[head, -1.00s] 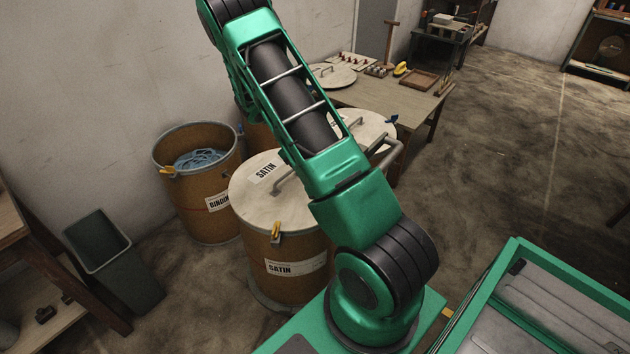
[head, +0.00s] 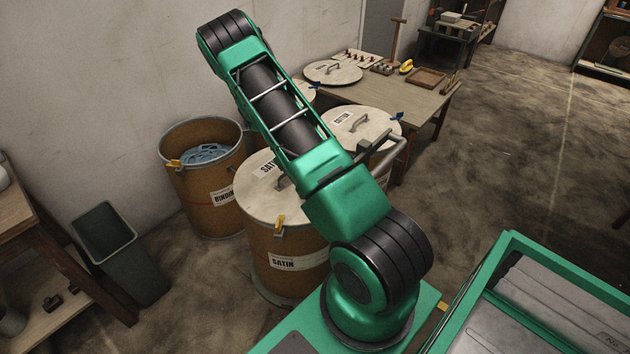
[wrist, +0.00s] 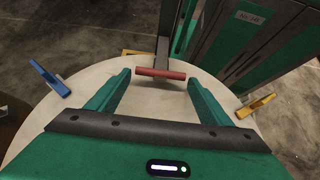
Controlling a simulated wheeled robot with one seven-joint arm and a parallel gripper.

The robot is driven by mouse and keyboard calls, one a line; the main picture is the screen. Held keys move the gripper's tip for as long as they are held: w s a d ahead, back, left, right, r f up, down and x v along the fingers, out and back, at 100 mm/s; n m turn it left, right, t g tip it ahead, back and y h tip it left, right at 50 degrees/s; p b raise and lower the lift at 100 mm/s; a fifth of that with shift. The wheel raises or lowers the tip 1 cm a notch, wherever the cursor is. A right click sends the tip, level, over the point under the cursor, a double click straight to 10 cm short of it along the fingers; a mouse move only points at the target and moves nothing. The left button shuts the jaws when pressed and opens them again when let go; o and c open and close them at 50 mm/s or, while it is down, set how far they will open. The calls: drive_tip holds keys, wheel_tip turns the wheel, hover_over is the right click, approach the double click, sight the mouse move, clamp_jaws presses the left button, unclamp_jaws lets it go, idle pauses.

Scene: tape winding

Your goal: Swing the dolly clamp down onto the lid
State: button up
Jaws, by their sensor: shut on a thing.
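In the wrist view my gripper (wrist: 159,78) is shut on a red crossbar (wrist: 160,73), with one finger at each end. The bar sits at the end of a grey upright arm (wrist: 162,48), which looks like the dolly clamp. Below them is a pale round lid (wrist: 85,88) with a blue clip (wrist: 50,78) at left and a yellow clip (wrist: 256,105) at right. I cannot tell whether the clamp touches the lid. In the head view my forearm partly covers the SATIN drum (head: 270,245) and its lid (head: 255,205); my gripper is hidden there.
The BINDING drum (head: 190,185) stands open at left with blue material in it. Another lidded drum (head: 375,122) stands behind my arm. A table (head: 400,95) holds a loose lid and small items. A dark bin (head: 115,240) stands at left.

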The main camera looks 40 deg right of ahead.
drive_tip(key=shift+w+f, duration=0.2)
drive_tip(key=shift+f, duration=0.15)
drive_tip(key=o, duration=1.5)
drive_tip(key=shift+r, duration=0.1)
drive_tip(key=v, duration=1)
drive_tip(key=shift+w+r, duration=0.15)
drive_tip(key=shift+w, duration=0.15)
drive_tip(key=shift+r, duration=0.1)
